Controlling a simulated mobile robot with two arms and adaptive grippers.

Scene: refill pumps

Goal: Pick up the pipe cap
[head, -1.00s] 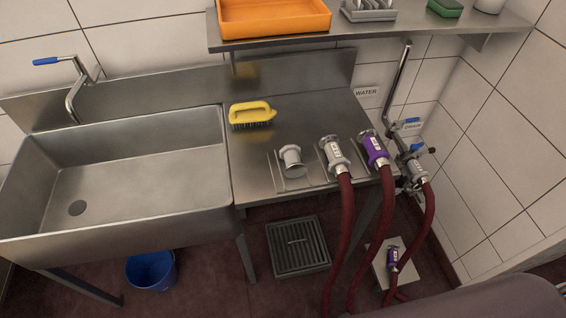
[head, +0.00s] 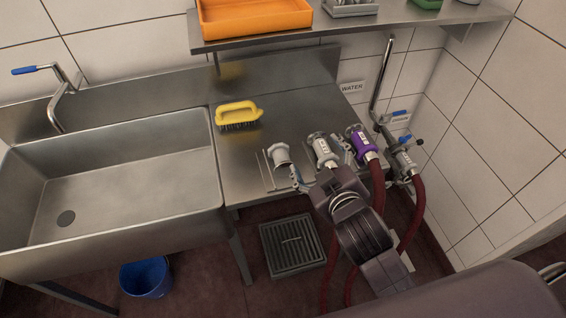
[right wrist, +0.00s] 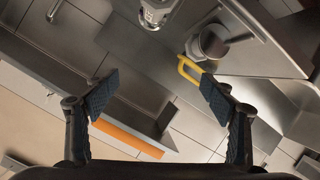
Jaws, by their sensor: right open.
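The pipe cap (head: 281,155), a short metal cylinder with a flange, stands on the steel counter by the front edge, left of the hose couplings. It also shows in the right wrist view (right wrist: 212,40), upper right of centre. My right gripper (head: 320,167) is open and empty, reaching in over the front of the counter. It is right of the cap, in front of the grey coupling (head: 324,150), and apart from the cap. Both spread fingers show in the right wrist view (right wrist: 160,84). My left gripper is not in view.
A purple coupling (head: 361,143) stands farther right, with dark red hoses hanging down. A yellow brush (head: 237,114) lies behind the cap. The sink (head: 120,180) is left. A shelf with an orange tray (head: 255,18) hangs above.

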